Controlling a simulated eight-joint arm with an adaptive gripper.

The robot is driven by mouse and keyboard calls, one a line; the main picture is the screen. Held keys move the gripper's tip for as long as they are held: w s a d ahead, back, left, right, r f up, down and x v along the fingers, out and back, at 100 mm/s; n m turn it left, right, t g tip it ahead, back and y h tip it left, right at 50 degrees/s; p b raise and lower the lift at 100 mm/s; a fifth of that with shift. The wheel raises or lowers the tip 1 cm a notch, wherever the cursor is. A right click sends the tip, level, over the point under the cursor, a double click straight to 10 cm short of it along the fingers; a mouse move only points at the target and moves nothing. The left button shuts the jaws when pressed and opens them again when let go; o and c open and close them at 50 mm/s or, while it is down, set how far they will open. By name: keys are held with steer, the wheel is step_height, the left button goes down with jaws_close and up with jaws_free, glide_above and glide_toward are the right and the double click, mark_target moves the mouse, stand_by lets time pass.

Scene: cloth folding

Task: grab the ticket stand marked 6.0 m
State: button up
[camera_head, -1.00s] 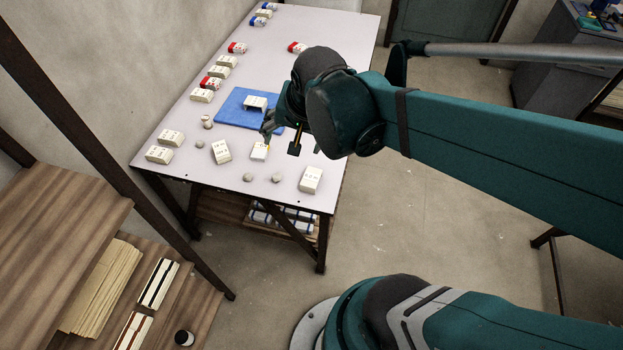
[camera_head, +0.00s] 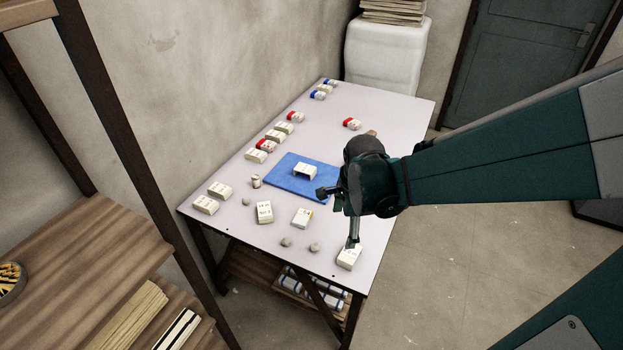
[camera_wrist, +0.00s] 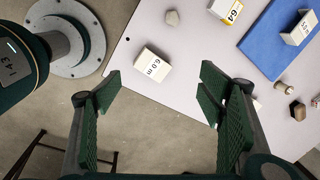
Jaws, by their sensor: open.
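The ticket stand marked 6.0 m (camera_wrist: 152,65) is a small white block lying near the table edge in the wrist view. In the head view my gripper (camera_head: 341,214) is above the table's near right part, one finger overlapping the stand's top edge.
On the white table (camera_head: 392,118) lies a blue mat (camera_head: 285,180) bearing a white stand (camera_head: 305,171). Another stand marked 64 (camera_wrist: 230,10) lies nearby, with grey stones (camera_head: 286,242). More white, red and blue-ended blocks line the left side. A wooden shelf (camera_head: 90,240) stands at left.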

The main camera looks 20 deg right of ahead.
mark_target(350, 253)
steer(key=f+m, duration=0.2)
steer(key=d+f+m+g, duration=0.1)
steer(key=f+m, duration=0.1)
steer(key=d+f+m, duration=0.1)
steer(key=f, duration=0.2)
steer(key=shift+w+d+m, duration=0.2)
steer(key=shift+w+m, duration=0.15)
steer(key=shift+m, duration=0.05)
steer(key=shift+d+f+m+g, duration=0.25)
steer(key=shift+f+m+g, duration=0.15)
steer(key=shift+f+m, duration=0.4)
steer(key=shift+f, duration=0.1)
steer(key=shift+f+b, duration=0.6)
steer(key=shift+f, duration=0.65)
steer(key=shift+s+f+b, duration=0.15)
steer(key=shift+f+b, duration=0.9)
steer(key=shift+f, duration=1.55)
steer(key=c, duration=0.9)
